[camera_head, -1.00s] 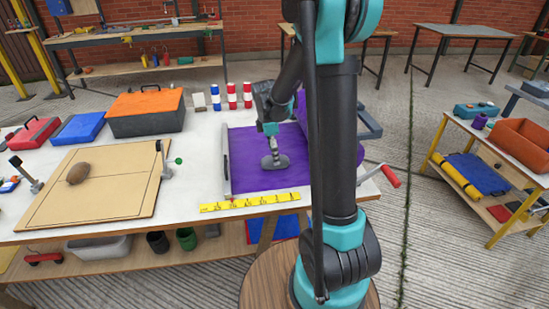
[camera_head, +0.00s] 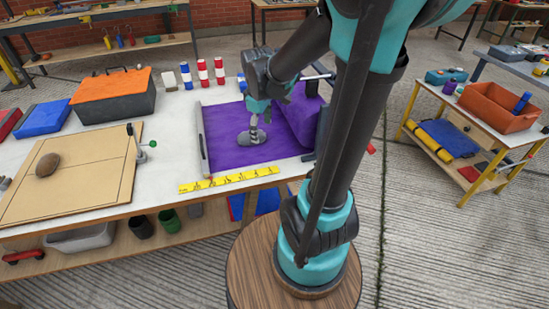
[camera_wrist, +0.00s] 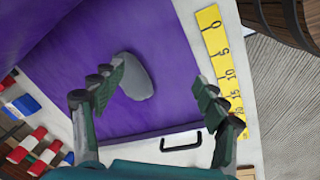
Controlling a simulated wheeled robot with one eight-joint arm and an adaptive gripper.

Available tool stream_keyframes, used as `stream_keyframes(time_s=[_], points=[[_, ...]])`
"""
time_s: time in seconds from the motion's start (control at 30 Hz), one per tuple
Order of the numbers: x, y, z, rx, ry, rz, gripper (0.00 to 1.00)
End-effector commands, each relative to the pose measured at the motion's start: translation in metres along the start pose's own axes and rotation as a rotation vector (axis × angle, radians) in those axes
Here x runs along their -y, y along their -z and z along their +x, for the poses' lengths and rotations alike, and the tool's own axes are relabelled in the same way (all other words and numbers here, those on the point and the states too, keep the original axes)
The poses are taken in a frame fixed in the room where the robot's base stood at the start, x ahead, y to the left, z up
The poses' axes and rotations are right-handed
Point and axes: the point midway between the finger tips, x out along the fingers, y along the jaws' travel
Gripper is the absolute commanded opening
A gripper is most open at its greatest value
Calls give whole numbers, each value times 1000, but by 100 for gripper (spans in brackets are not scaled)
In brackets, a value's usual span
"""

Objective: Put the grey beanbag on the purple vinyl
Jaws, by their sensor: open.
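The grey beanbag (camera_head: 246,138) lies flat on the purple vinyl (camera_head: 222,143), near the middle of its flat part. In the wrist view the beanbag (camera_wrist: 137,79) shows as a grey oval with purple vinyl (camera_wrist: 177,72) around it. My gripper (camera_head: 254,122) is just above the beanbag in the head view; any gap between them is too small to judge. In the wrist view my gripper (camera_wrist: 158,75) has its fingers spread wide and nothing between them; the left finger overlaps the beanbag's edge in the picture.
A yellow measuring strip (camera_head: 228,179) runs along the table's front edge. A tan board with a brown ball-like object (camera_head: 47,165), an orange-lidded box (camera_head: 113,94) and striped cylinders stand to the left. The vinyl's bulky folded part (camera_head: 300,118) rises on the right.

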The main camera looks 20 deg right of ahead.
Motion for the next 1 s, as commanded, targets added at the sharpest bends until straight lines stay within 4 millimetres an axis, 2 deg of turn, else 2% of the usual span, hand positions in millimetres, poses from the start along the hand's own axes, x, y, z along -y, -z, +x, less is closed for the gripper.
stream_keyframes(time_s=[0.03, 0.1, 0.2, 0.33, 0.5, 1.0], points=[[15, -20, 6, -27, -15, 125, 73], [33, -41, 14, -71, -32, 310, 73], [57, -67, 25, -128, -44, 542, 73], [79, -88, 37, -185, -48, 758, 73], [90, -99, 43, -218, -45, 880, 73], [90, -99, 44, -220, -44, 888, 73]])
